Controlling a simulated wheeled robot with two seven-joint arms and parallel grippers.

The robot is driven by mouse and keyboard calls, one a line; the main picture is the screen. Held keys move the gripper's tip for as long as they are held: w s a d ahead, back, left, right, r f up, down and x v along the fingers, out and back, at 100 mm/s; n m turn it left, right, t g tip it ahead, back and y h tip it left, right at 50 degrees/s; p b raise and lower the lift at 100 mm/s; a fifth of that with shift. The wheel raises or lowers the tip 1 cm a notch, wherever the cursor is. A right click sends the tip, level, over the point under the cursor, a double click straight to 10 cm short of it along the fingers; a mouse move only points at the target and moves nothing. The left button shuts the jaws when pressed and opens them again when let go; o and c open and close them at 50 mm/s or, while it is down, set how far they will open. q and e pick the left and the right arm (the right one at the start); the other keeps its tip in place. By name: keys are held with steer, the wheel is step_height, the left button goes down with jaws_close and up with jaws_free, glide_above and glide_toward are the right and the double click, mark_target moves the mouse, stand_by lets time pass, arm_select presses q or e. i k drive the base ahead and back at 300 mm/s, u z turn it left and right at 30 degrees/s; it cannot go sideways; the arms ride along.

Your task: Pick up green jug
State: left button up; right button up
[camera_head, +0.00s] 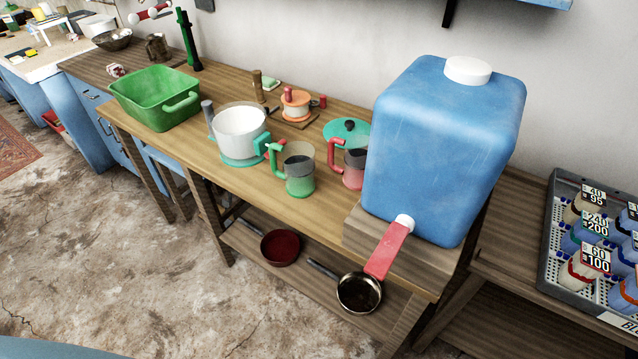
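The green jug (297,172) stands upright on the wooden table, near its front edge. It has a green lower part, a greyish upper part with a dark interior, and a green handle on its left side. A red jug (353,165) with a red handle stands just to its right, partly hidden by the big blue container. A white pot with a teal base (240,135) stands to its left. Neither of my grippers is in view.
A large blue water container (440,140) with a red tap sits on a wooden block at the right. A green basin (152,98) stands at the left. Pans (359,293) lie on the lower shelf. A grey crate of labelled jars (600,250) is at far right. The floor in front is clear.

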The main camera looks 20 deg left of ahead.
mark_target(298, 157)
steer(key=z, duration=1.6)
steer(key=k, duration=0.65)
steer(key=u, duration=1.6)
steer(key=i, duration=0.85)
steer(key=u, duration=0.15)
